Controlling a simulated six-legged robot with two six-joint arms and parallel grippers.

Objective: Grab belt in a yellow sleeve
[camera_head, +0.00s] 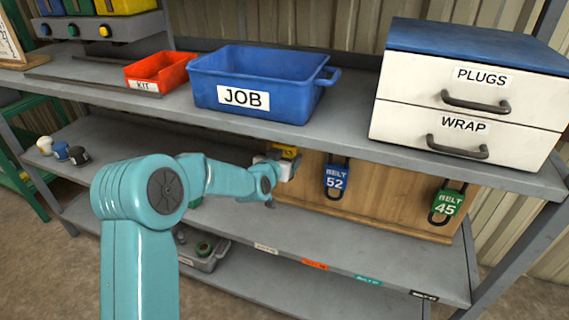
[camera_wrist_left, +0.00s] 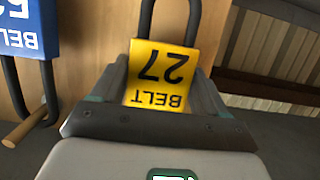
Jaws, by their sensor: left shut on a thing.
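The belt in a yellow sleeve (camera_wrist_left: 160,78) shows in the left wrist view, with its BELT 27 label upside down and a black loop rising above it. My left gripper (camera_wrist_left: 158,95) is shut on the yellow sleeve, one finger on each side. In the head view only a small part of the yellow sleeve (camera_head: 287,151) shows above my left gripper (camera_head: 284,166), in front of a wooden board. Whether the loop still hangs on its peg is hidden. My right gripper is not in view.
A blue-sleeved belt 52 (camera_head: 335,179) and a green-sleeved belt 45 (camera_head: 446,205) hang on the wooden board (camera_head: 390,200). On the shelf above stand a blue JOB bin (camera_head: 250,75), a red KIT tray (camera_head: 160,72) and a drawer unit (camera_head: 465,90). Several small knobs (camera_head: 62,151) stand at left.

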